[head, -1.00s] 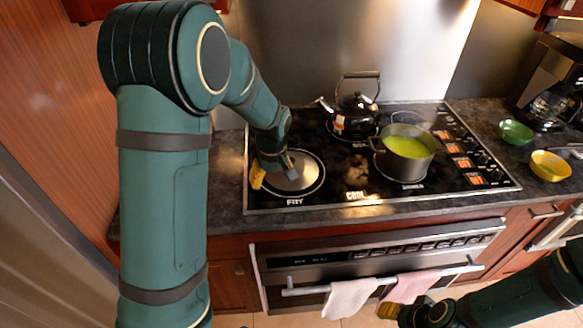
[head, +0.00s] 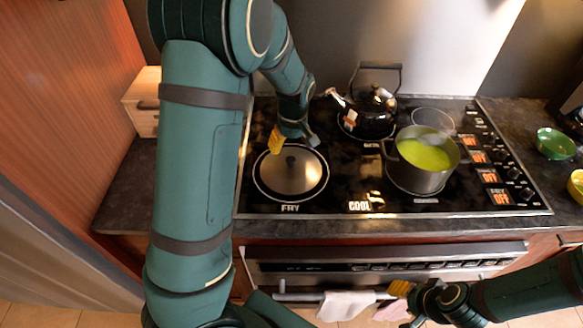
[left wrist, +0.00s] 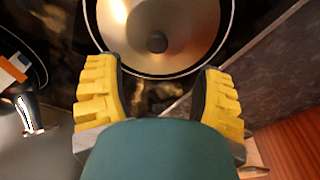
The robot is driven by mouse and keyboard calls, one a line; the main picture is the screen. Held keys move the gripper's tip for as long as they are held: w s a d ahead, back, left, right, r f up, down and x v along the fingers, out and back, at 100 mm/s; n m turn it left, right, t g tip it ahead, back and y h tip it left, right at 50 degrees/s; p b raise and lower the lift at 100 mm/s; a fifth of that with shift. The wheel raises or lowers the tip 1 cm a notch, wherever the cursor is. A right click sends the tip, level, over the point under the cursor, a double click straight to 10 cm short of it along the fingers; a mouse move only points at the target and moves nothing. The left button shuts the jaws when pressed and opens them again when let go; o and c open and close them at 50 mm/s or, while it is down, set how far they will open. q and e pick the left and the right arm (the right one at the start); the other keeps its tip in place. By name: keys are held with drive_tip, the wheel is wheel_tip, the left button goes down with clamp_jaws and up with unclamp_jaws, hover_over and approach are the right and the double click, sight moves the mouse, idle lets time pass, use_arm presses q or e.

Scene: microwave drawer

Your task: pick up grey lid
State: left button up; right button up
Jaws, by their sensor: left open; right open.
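The grey lid (head: 290,171) is round and metallic with a small dark knob, and lies flat at the FRY burner on the left of the stove. My left gripper (head: 295,140) is at the lid's far edge, apparently above it, and holds nothing. In the left wrist view the lid (left wrist: 170,22) shows at the top with its knob, and the yellow fingers of my left gripper (left wrist: 158,95) are spread wide, short of the knob. My right gripper (head: 405,300) is open and empty, low in front of the oven near the towels.
A black kettle (head: 372,112) stands at the back of the stove (head: 350,205). A pot of green soup (head: 422,160) stands to the right of the lid. A wooden box (head: 143,103) is at the back left, and a green bowl (head: 555,143) is on the right counter.

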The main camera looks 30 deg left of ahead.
sight(291, 159)
use_arm(q)
drive_tip(key=f, duration=0.3)
drive_tip(key=shift+w+a, duration=0.15)
drive_tip(key=shift+w, duration=0.15)
drive_tip(key=shift+s+f, duration=0.1)
drive_tip(key=shift+f, duration=0.65)
drive_tip(key=f, duration=0.4)
drive_tip(key=shift+w+a+f+b, duration=0.15)
drive_tip(key=shift+w+f+b, duration=0.05)
drive_tip(key=shift+w+b, duration=0.1)
clamp_jaws()
